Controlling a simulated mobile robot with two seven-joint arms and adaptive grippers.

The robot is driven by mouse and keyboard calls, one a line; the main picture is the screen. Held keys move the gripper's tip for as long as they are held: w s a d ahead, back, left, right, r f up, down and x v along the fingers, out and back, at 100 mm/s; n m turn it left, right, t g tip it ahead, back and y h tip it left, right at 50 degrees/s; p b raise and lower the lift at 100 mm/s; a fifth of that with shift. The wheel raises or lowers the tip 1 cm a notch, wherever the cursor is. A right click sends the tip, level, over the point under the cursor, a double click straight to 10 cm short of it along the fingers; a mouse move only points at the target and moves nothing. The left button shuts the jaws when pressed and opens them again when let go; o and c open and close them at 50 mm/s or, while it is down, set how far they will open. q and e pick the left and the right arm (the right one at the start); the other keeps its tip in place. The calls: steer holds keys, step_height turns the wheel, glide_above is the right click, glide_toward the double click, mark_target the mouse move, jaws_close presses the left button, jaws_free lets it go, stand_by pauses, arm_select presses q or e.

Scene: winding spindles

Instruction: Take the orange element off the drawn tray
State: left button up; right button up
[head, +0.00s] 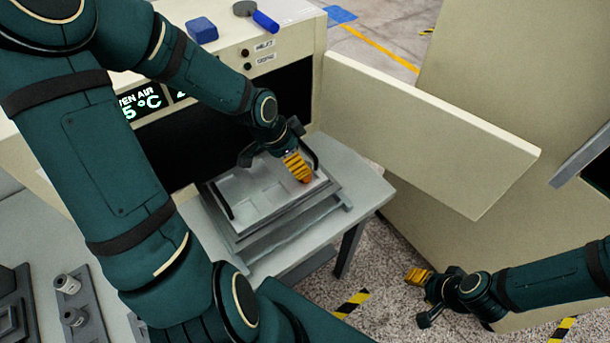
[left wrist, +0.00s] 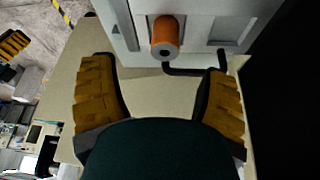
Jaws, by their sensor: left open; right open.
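The drawn tray (head: 242,188) is a grey metal plate with shallow square recesses, pulled out in front of the dark oven opening. The orange element (left wrist: 165,36) is a short cylinder with a dark hole in its end, on the tray in the left wrist view. In the head view only a sliver of orange (head: 307,180) shows beside my finger pad. My left gripper (head: 297,168) is over the tray's right part; in the left wrist view its open fingers (left wrist: 160,92) are apart from the element, with nothing between them. My right gripper (head: 421,296) is open and empty, away at the lower right.
The open cream oven door (head: 425,130) stands right of the tray. A dark handle (left wrist: 185,71) runs along the tray edge near the element. A grey table (head: 362,188) carries the tray. Grey spools (head: 67,284) stand at lower left.

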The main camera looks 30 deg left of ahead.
arm_select(q)
steer(key=x, duration=0.2)
steer(key=shift+w+d+f+b, duration=0.1)
steer(key=shift+w+f+b, duration=0.1)
steer(key=shift+b, duration=0.2)
steer(key=shift+a+b+x, duration=0.15)
steer(key=shift+b+x, duration=0.55)
steer(key=shift+x, duration=0.65)
steer(key=shift+a+b+x, duration=0.15)
steer(key=shift+b+x, duration=0.5)
steer(key=shift+x, duration=0.75)
steer(key=shift+w, duration=0.1)
arm_select(e)
step_height(320, 180, down, 5)
steer(key=shift+w+a+r, duration=0.1)
steer(key=shift+w+r, duration=0.05)
arm_select(q)
steer(key=shift+c, duration=0.2)
steer(key=c, duration=1.2)
